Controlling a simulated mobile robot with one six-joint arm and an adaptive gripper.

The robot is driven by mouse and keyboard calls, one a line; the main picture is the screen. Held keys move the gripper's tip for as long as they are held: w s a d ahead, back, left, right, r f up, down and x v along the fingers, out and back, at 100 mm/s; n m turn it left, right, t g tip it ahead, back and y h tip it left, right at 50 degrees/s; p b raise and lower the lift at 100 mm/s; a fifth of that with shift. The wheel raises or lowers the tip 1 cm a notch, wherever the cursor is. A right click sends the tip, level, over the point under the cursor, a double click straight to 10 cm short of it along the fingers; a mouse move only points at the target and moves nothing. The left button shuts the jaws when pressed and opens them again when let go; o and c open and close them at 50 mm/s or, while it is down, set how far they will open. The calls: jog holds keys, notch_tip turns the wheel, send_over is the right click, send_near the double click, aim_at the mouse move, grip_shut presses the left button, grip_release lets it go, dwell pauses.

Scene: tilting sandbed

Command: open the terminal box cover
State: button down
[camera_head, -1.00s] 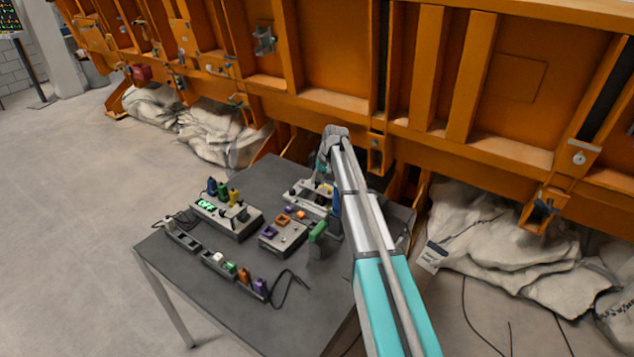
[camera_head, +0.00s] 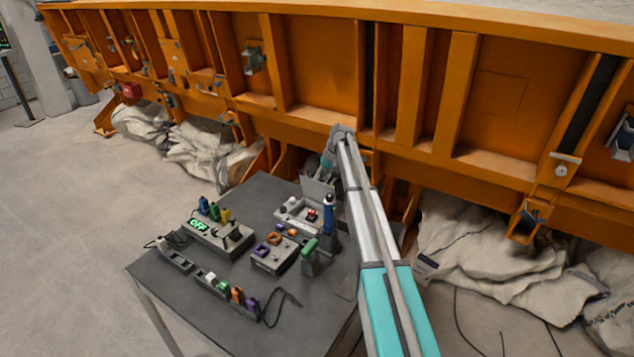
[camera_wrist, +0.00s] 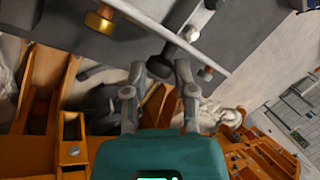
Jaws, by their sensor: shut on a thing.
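The terminal box (camera_head: 290,220) is a pale grey box at the back of the dark table, with small red parts inside. Its grey cover (camera_head: 318,189) stands raised at the box's far side, beside my gripper (camera_head: 327,172). In the wrist view, my gripper (camera_wrist: 161,68) is shut on a dark round knob (camera_wrist: 160,66) at the grey plate, which seems to be the cover (camera_wrist: 190,48). My arm hides part of the table behind the box in the head view.
A switch box with a green OFF display (camera_head: 222,235), a box with purple and orange sockets (camera_head: 272,257), and a green-topped holder (camera_head: 309,262) crowd the table (camera_head: 290,325). The orange wall (camera_head: 325,70) rises behind.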

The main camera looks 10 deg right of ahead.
jog(key=w+d+f+g+y+b, duration=0.2)
jog(key=shift+d+m, duration=0.3)
jog(key=shift+r+b, duration=0.1)
jog(key=shift+b, duration=0.2)
jog(key=shift+c, duration=2.4)
grip_release()
jog(key=shift+o, duration=0.2)
jog(key=shift+w, duration=0.1)
jog(key=shift+a+r, duration=0.15)
jog(key=shift+a, duration=0.05)
